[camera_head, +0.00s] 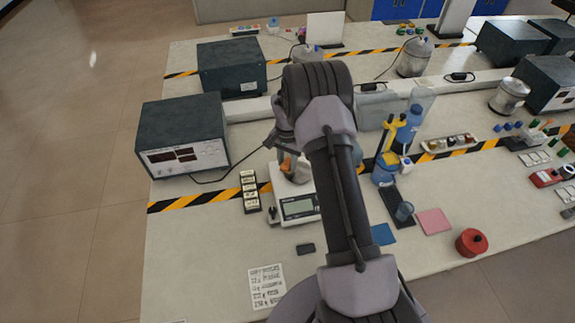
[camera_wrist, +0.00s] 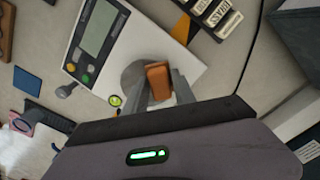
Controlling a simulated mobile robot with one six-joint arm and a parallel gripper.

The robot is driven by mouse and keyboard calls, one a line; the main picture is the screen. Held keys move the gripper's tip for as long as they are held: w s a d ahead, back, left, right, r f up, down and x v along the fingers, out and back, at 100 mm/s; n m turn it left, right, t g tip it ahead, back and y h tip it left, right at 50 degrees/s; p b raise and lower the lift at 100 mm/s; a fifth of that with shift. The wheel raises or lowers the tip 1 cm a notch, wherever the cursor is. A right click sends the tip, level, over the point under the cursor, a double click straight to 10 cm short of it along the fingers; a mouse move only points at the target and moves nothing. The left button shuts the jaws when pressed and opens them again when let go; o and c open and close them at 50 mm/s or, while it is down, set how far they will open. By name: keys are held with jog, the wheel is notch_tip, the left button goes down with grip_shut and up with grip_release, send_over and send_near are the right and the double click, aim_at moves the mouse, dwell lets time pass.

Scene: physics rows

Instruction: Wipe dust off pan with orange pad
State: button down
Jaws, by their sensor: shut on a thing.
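The orange pad (camera_wrist: 158,80) is between the fingers of my gripper (camera_wrist: 160,90) in the wrist view. My gripper is shut on it. The round grey pan (camera_wrist: 132,78) of the white balance (camera_wrist: 178,62) lies under the pad and fingers, which hide part of it. I cannot tell whether the pad touches the pan, and dust on the pan cannot be made out. In the head view the balance (camera_head: 300,209) stands on the bench, and my arm covers its right side. A bit of the orange pad (camera_head: 287,165) shows near my gripper (camera_head: 291,168).
A box of labelled weights (camera_head: 250,191) stands left of the balance. A dark power unit (camera_head: 182,135) is farther left, with a cable running towards the balance. A blue bottle (camera_head: 409,128) and a yellow stand (camera_head: 386,160) are on the right. The front left bench is mostly clear.

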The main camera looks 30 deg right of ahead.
jog(key=shift+d+r, duration=0.1)
jog(key=shift+r, duration=0.5)
jog(key=shift+r+p, duration=1.25)
jog(key=shift+r, duration=0.9)
jog(key=shift+f, duration=0.1)
